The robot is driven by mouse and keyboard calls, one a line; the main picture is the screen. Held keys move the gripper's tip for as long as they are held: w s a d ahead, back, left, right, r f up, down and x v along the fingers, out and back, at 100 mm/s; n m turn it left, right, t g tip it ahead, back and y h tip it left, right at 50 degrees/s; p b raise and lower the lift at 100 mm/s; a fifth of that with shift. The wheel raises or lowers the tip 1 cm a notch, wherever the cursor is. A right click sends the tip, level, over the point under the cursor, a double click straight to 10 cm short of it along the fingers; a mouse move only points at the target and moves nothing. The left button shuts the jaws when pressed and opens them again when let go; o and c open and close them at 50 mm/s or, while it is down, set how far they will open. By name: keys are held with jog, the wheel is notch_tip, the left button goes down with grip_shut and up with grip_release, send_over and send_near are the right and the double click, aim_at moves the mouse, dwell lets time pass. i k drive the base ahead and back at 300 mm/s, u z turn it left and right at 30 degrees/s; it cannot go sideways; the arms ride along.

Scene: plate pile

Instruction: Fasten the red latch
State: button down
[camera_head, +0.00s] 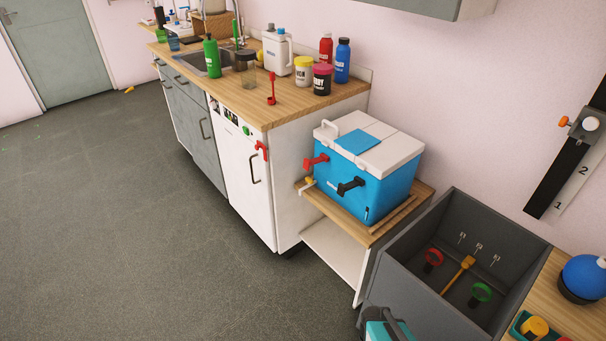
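A blue cooler box (338,194) with a white lid (388,152) stands on a low wooden shelf right of the counter. The lid looks down on the box. A red latch (315,161) is on the cooler's front at the left, its T-shaped end sticking outward. A black latch (350,186) sticks out similarly to its right. Another red fitting (262,150) is on the white cabinet door's upper edge; I cannot tell whether it is a latch. I cannot make out my gripper; a teal and grey piece (385,328) is cut off at the bottom edge.
A deep grey bin (408,304) with small red, green and yellow items inside stands right of the cooler. The wooden counter (298,100) holds several bottles and jars and a red upright item (271,88).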

aim_at(307, 162)
jog(key=z, duration=1.05)
jog(key=k, duration=0.15)
jog(key=u, duration=3.3)
jog(key=k, duration=0.65)
jog(key=z, duration=0.25)
jog(key=i, duration=1.1)
jog(key=u, duration=0.05)
